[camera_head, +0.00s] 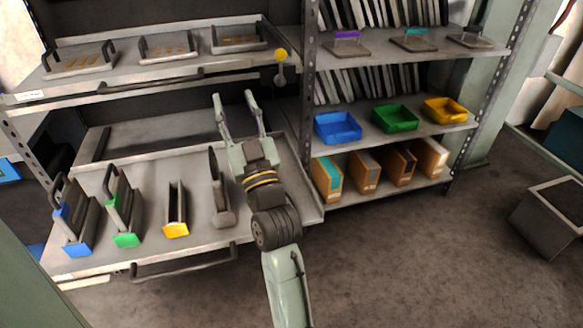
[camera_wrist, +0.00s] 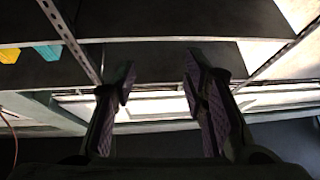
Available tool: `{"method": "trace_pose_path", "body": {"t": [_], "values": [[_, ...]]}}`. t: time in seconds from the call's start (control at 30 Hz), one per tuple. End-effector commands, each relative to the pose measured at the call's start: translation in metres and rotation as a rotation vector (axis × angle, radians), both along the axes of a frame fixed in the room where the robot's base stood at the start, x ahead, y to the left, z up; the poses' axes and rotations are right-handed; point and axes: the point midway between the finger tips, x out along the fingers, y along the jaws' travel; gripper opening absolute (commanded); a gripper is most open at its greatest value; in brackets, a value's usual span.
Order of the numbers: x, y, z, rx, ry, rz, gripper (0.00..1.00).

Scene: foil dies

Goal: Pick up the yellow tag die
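A dark, narrow upright piece with a yellow tag at its front foot (camera_head: 176,212) stands on the lower left pull-out shelf (camera_head: 150,190). It looks like a slotted block without the tall handle its neighbours have; I cannot tell whether a die sits in it. My gripper (camera_head: 234,97) is open and empty, to the right of and beyond the yellow-tagged piece, above the back of that shelf. Its two fingers also show spread apart in the wrist view (camera_wrist: 160,78), with nothing between them. The yellow-tagged piece does not show in the wrist view.
Blue-tagged (camera_head: 76,222) and green-tagged (camera_head: 122,208) handled pieces stand to the left. A dark upright tool (camera_head: 218,188) stands between the yellow-tagged piece and my arm. An upper shelf (camera_head: 150,80) holds handled plates. Blue (camera_head: 338,127), green (camera_head: 396,117) and yellow (camera_head: 445,110) bins sit right.

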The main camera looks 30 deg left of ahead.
Motion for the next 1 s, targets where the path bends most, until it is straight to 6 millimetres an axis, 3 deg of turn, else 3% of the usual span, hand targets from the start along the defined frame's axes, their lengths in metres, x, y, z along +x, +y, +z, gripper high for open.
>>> {"method": "trace_pose_path", "body": {"t": [0.03, 0.1, 0.2, 0.3, 0.43, 1.0], "values": [[0.028, -0.004, -0.056, -0.092, 0.092, -0.038, 0.40], [0.050, -0.013, -0.122, -0.198, 0.189, -0.070, 0.40], [0.065, -0.027, -0.192, -0.304, 0.293, -0.093, 0.40], [0.069, -0.038, -0.232, -0.363, 0.353, -0.102, 0.40], [0.072, -0.042, -0.254, -0.394, 0.387, -0.103, 0.40], [0.114, 0.009, -0.257, -0.398, 0.388, -0.103, 0.40]]}}
